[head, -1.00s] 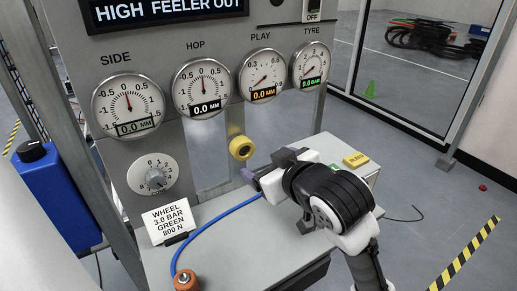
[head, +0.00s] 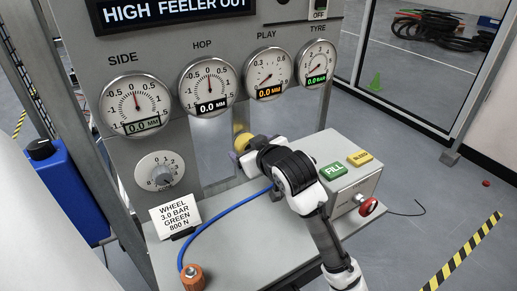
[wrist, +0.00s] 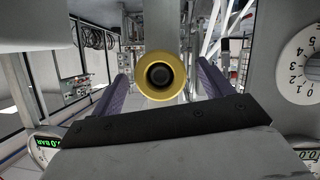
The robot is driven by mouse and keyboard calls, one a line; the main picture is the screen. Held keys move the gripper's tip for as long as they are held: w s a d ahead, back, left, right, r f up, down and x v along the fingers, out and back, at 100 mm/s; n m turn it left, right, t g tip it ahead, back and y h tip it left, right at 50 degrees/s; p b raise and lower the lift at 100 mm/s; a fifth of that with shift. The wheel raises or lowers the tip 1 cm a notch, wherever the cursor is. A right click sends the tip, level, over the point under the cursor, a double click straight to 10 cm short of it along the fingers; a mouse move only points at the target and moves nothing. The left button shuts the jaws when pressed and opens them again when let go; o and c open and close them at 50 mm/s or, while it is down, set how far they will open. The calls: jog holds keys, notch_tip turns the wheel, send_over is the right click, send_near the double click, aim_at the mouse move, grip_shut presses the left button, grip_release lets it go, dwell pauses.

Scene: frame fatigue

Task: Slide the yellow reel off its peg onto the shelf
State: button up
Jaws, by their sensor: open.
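The yellow reel (head: 241,140) sits at the grey panel below the gauges, above the shelf (head: 235,240). In the head view my gripper partly covers it. In the wrist view the reel (wrist: 160,62) faces me end-on with a dark centre, between the two purple fingers of my open gripper (wrist: 164,80). A gap shows on each side, so the fingers look apart from it. How deep the reel lies between them is hard to tell. The peg is hidden.
A blue hose (head: 225,208) crosses the shelf to an orange-brown fitting (head: 193,278). A sign card (head: 175,215) stands at left. A box with a green button (head: 333,171), yellow button (head: 360,158) and red knob (head: 368,206) is at right. A dial (head: 160,171) is on the panel.

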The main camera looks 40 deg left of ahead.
jog(key=shift+w+a+f, duration=0.25)
jog(key=shift+a, duration=0.25)
jog(key=shift+d, duration=0.15)
jog(key=c, duration=1.2)
